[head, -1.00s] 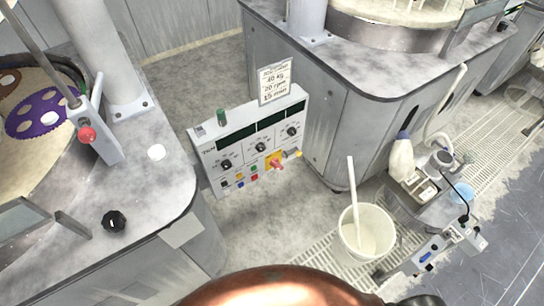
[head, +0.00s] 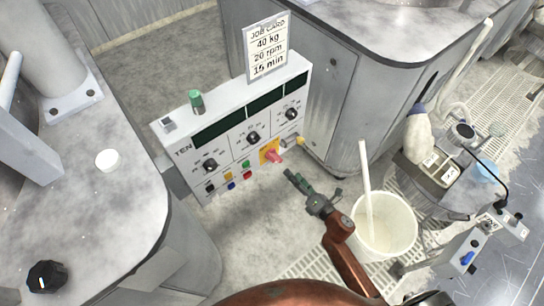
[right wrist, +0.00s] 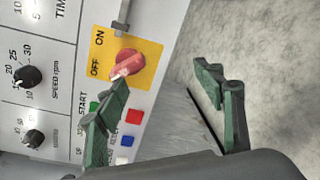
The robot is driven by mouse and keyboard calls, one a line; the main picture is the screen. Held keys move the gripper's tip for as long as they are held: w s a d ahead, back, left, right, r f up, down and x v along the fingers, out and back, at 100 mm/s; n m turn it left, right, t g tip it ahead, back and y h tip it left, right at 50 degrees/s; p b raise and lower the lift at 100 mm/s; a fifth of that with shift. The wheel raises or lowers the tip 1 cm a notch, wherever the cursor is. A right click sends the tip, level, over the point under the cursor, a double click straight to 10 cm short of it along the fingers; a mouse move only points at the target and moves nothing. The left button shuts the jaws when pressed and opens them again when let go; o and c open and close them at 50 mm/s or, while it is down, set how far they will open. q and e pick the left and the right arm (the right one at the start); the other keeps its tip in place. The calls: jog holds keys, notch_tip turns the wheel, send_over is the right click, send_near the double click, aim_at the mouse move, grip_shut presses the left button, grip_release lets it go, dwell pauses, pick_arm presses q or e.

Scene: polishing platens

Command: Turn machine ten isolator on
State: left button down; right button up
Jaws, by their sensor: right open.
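The machine TEN panel (head: 262,112) is a white control box with dials and buttons. Its isolator is a red knob (head: 273,156) on a yellow plate (right wrist: 148,62) marked ON and OFF. In the right wrist view, the red knob (right wrist: 126,65) has a pale pointer mark on the side towards OFF. My right gripper (head: 296,182) is just in front of the panel, below and right of the knob. In the right wrist view, its open green fingers (right wrist: 163,75) are empty; the left fingertip overlaps the knob's lower edge, contact unclear. My left gripper is out of view.
A white bucket (head: 385,228) with a pale stick stands right of my right arm. A job card (head: 266,46) stands atop the panel. Grey machine housings flank it. Coloured buttons (head: 230,178) sit close to the isolator. Bare floor lies before the panel.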

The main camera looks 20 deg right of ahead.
aim_at(280, 160)
jog(key=r+n, duration=0.1)
jog(key=w+a+r+n, duration=0.1)
jog(key=r, duration=0.1)
jog(key=a+r+n+y+b, duration=0.1)
jog(key=shift+w+a+r+t, duration=0.2)
jog(key=shift+w+r+t, duration=0.05)
jog(key=shift+w+t, duration=0.15)
jog(key=b+x, duration=0.1)
jog(key=x, duration=0.5)
jog(key=shift+w+a, duration=0.15)
jog(key=shift+w, duration=0.15)
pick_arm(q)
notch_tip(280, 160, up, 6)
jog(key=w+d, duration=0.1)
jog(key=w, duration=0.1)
pick_arm(e)
jog(key=c, duration=1.2)
jog(key=shift+o, duration=0.2)
